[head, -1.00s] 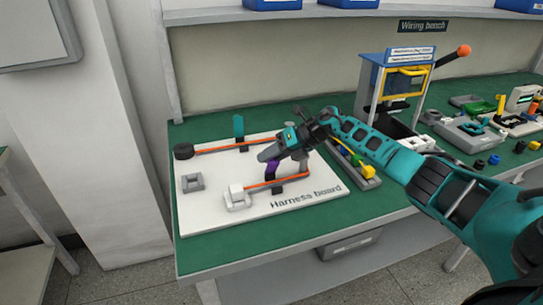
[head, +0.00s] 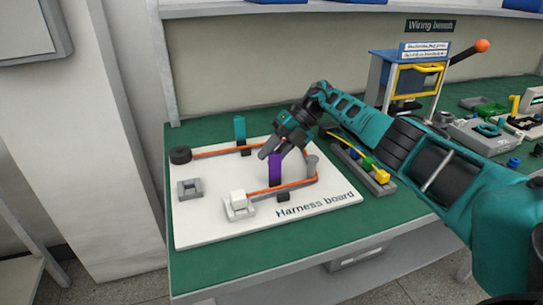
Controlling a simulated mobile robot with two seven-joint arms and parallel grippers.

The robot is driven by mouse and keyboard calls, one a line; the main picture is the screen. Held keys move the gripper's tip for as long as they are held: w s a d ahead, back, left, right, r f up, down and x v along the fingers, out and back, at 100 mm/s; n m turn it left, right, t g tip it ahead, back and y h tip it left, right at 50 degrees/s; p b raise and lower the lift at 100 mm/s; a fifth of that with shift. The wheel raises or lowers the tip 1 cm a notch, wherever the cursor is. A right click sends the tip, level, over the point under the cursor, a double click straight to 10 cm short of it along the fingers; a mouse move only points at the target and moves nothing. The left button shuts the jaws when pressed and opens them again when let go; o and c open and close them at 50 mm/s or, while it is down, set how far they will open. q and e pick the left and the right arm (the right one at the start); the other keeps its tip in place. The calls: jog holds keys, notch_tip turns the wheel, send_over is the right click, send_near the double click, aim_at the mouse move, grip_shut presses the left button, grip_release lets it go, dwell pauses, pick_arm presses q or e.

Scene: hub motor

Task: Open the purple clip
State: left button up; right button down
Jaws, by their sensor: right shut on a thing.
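The purple clip (head: 275,170) stands upright on the white harness board (head: 215,220), above the orange cable (head: 262,190) near a small black base (head: 283,197). My right gripper (head: 281,152) is at the clip's top, shut on it. The fingers partly hide the clip's upper end. A teal clip (head: 239,130) also stands upright on the board, by the far run of the orange cable. My left gripper is not in view.
A black round peg (head: 180,155), a grey square holder (head: 189,189) and a white connector in a grey holder (head: 238,202) are on the board. A tray of coloured parts (head: 362,163) lies to its right. A blue press (head: 412,75) stands behind.

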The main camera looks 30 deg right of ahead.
dwell(0.3)
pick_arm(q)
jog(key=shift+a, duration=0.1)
pick_arm(e)
jog(key=c, duration=1)
grip_release()
